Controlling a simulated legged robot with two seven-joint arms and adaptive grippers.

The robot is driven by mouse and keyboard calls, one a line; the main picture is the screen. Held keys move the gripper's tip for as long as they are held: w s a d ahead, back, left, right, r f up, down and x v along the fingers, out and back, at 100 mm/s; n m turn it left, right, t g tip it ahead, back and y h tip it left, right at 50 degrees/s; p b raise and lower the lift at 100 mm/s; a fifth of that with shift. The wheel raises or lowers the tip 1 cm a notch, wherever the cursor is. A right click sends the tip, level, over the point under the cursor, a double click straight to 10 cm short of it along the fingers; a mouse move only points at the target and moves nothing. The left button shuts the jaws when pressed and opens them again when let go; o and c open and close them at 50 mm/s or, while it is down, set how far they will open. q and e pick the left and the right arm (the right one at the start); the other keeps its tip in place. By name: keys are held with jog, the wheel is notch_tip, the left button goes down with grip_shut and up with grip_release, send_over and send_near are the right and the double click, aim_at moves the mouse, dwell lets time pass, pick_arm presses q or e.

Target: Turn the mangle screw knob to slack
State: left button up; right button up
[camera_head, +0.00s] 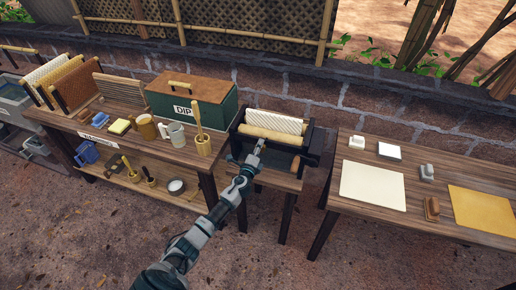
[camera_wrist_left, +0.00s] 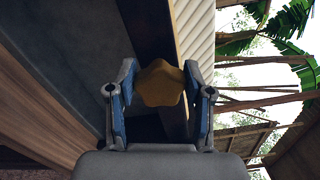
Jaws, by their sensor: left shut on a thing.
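The mangle (camera_head: 290,130) stands on a low wooden stand between the two tables, with cream rollers in a dark frame. My left gripper (camera_head: 256,158) reaches its near left side. In the left wrist view, a lobed ochre knob (camera_wrist_left: 160,84) sits between the two blue-padded fingers of my left gripper (camera_wrist_left: 160,95), which is shut on it. The knob is too small to make out in the head view, where the gripper covers it. A white ribbed roller (camera_wrist_left: 195,30) shows beyond the knob in the wrist view. My right gripper is not in view.
The right table (camera_head: 405,222) holds a cream sheet (camera_head: 372,185), a yellow sheet (camera_head: 482,209) and small blocks. A brick wall runs behind.

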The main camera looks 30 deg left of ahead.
pick_arm(q)
jog(key=shift+d+f+m, duration=0.15)
jog(key=shift+f+m, duration=0.15)
jog(key=shift+m, duration=0.3)
jog(key=shift+m+p, duration=0.3)
jog(key=shift+m, duration=0.6)
jog(key=shift+s+m, duration=0.1)
jog(key=shift+m, duration=0.8)
jog(key=m+p, duration=0.1)
jog(key=m, duration=0.2)
jog(key=shift+d+m+p, duration=0.15)
jog(key=shift+m+p, duration=0.15)
jog(key=shift+r+m, duration=0.1)
jog(key=shift+m, duration=0.8)
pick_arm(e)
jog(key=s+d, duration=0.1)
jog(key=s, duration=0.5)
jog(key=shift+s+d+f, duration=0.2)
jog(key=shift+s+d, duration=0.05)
pick_arm(q)
jog(key=shift+r, duration=0.35)
jog(key=o, duration=1.2)
jog(key=shift+w+f, duration=0.1)
jog(key=shift+w, duration=0.1)
jog(key=shift+s, duration=0.1)
